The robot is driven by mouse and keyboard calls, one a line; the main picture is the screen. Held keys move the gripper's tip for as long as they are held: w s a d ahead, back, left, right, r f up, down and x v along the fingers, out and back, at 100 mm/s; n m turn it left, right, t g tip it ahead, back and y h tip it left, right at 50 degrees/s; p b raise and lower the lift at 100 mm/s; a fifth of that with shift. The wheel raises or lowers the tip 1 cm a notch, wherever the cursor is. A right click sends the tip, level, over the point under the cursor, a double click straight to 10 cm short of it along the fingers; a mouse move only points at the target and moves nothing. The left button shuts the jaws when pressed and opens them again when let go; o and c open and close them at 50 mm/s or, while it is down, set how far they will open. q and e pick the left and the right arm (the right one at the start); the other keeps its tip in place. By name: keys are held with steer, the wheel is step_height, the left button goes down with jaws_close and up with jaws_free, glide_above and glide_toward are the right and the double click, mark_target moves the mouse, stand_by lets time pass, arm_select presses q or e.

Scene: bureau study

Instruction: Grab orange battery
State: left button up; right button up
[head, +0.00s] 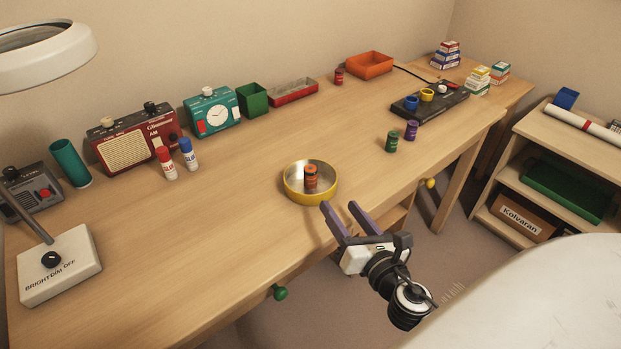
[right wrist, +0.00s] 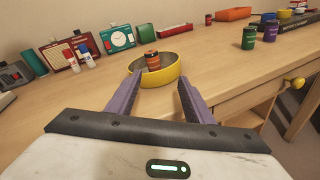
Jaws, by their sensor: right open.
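The orange battery (head: 311,177) stands upright inside a round yellow-rimmed dish (head: 291,194) near the front edge of the desk. It also shows in the right wrist view (right wrist: 153,61), inside the dish (right wrist: 172,74) just beyond the fingers. My right gripper (head: 342,215) is open and empty, with its purple fingers pointing at the dish from the front right. In the right wrist view the gap between the fingertips (right wrist: 154,88) lies in front of the dish. My left gripper is not in view.
A green battery (head: 391,141) and a purple one (head: 411,130) stand on the desk (head: 240,215) to the right, near a black tray (head: 440,104). Glue bottles (head: 187,154), radios and a clock line the back left. The desk around the dish is clear.

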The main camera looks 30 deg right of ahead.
mark_target(313, 173)
steer(key=w+n, duration=0.1)
steer(key=w+n+t, duration=0.1)
steer(key=w+n, duration=0.1)
steer(key=w+r+n, duration=0.1)
steer(key=shift+w+d+t+y+b, duration=0.15)
steer(key=shift+t+y+b, duration=0.15)
steer(key=shift+b, duration=0.1)
steer(key=shift+n, duration=0.4)
steer(key=w, duration=0.4)
steer(key=shift+w+d+r+p, duration=0.1)
steer(key=shift+w+d+p, duration=0.1)
steer(key=shift+d+p, duration=0.15)
steer(key=shift+w+d+f, duration=0.15)
steer(key=shift+w, duration=1.35)
steer(key=shift+w+d+f, duration=0.1)
steer(key=shift+w+d, duration=0.05)
steer(key=shift+w, duration=1.35)
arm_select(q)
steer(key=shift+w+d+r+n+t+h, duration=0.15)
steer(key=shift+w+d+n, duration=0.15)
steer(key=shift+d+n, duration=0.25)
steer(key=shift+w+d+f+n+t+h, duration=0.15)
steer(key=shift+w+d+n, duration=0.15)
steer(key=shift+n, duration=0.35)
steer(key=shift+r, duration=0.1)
arm_select(e)
steer(key=shift+c, duration=0.4)
jaws_close()
